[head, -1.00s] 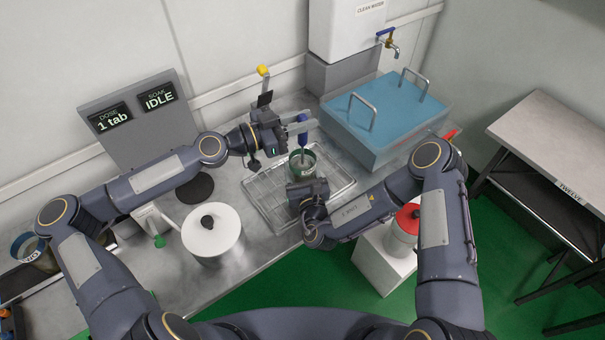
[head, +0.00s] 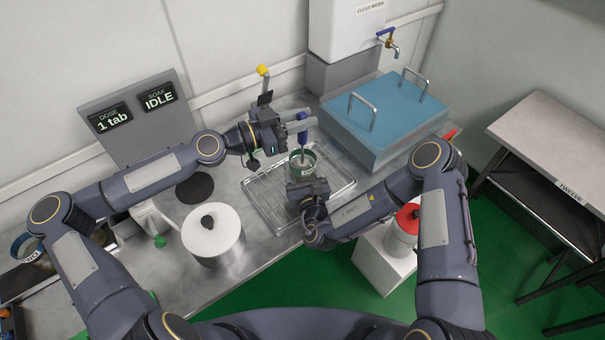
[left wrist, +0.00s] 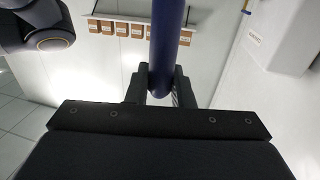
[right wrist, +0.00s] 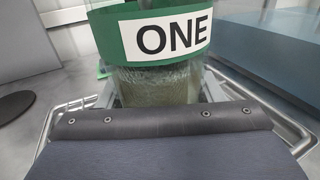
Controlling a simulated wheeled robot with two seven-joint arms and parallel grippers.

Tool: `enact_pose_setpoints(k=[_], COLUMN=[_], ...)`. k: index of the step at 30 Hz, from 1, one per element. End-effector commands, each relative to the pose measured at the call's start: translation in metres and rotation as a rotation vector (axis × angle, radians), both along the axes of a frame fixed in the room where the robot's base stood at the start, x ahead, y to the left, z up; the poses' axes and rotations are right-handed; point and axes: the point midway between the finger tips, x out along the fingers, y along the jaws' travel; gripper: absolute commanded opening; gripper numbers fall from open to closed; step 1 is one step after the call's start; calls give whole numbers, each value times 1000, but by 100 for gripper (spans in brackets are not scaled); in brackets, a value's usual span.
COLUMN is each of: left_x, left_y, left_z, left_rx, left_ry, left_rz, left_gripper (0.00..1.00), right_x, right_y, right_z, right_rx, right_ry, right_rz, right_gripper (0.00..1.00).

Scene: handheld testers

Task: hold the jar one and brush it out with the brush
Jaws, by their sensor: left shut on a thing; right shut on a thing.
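The glass jar one (head: 302,163), with a green band and an ONE label, stands upright at the wire rack; its label and cloudy lower wall fill the right wrist view (right wrist: 160,80). My right gripper (head: 306,184) is shut on the jar from the near side. The brush (head: 302,130) has a blue handle and hangs upright, its lower end inside the jar mouth. My left gripper (head: 298,123) is shut on the brush handle, which also shows in the left wrist view (left wrist: 168,45). The bristles are hidden inside the jar.
The wire rack (head: 262,195) lies on the steel counter. A blue lidded tank (head: 390,110) stands to the right, below a water container with a tap (head: 390,42). A white-lidded pot (head: 212,235) stands left of the rack. A red-topped container (head: 405,225) is by my right forearm.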

Motion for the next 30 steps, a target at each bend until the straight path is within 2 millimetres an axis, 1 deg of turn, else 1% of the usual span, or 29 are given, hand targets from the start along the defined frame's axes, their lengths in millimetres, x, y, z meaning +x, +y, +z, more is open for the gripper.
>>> enact_pose_setpoints(k=[9,15,25,30], left_x=[0,-1,-1,0], left_y=[0,-1,-1,0], left_z=[27,37,38,27], left_rx=[1,0,-2,-3], left_ry=[-2,0,1,4], left_rz=[-1,-2,-2,-1], left_gripper=[0,0,0,0], right_x=[0,0,0,0], right_y=[0,0,0,0], right_z=[0,0,0,0], right_rx=[0,0,0,0], right_ry=[1,1,1,1], right_rz=[0,0,0,0], right_gripper=[32,32,32,32])
